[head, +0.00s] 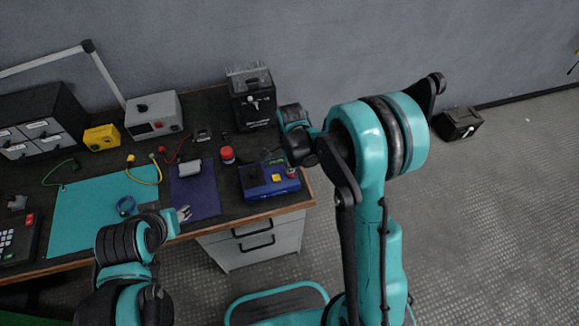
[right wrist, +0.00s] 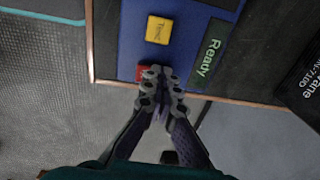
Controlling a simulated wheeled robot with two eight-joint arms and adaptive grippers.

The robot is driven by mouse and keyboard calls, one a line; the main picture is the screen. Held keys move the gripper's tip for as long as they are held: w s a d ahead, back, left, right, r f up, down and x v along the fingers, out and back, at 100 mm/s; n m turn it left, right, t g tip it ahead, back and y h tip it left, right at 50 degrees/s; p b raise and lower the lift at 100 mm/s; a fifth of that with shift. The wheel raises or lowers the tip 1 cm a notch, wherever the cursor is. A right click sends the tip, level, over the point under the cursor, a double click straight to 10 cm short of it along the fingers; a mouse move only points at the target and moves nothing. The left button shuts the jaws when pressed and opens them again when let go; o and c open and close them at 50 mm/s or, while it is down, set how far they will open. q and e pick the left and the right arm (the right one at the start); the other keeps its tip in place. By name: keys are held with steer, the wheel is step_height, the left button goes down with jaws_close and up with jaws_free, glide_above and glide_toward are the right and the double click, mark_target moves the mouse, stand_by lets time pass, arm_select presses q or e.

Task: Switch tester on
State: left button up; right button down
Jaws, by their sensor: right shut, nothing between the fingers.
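The tester is a blue box (head: 268,180) at the right front corner of the bench. Its yellow button (head: 276,177) is at its middle and a red switch (head: 292,173) is near its right end. In the right wrist view, the yellow button (right wrist: 159,30) is clear, a green display (right wrist: 208,52) reads "Ready", and the red switch (right wrist: 141,72) is partly hidden by my fingers. My right gripper (right wrist: 160,77) is shut and empty, over or at the red switch; contact cannot be told. My left gripper (head: 184,214) is above the bench's front edge, its opening unclear.
A red button (head: 227,155) stands just left of the tester, and a black box (head: 252,98) stands behind it. A purple mat (head: 195,198) and a teal mat (head: 85,218) lie to the left. The bench edge is close to the tester's right end.

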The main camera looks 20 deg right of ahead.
steer(key=shift+s, duration=0.8)
steer(key=shift+r, duration=0.15)
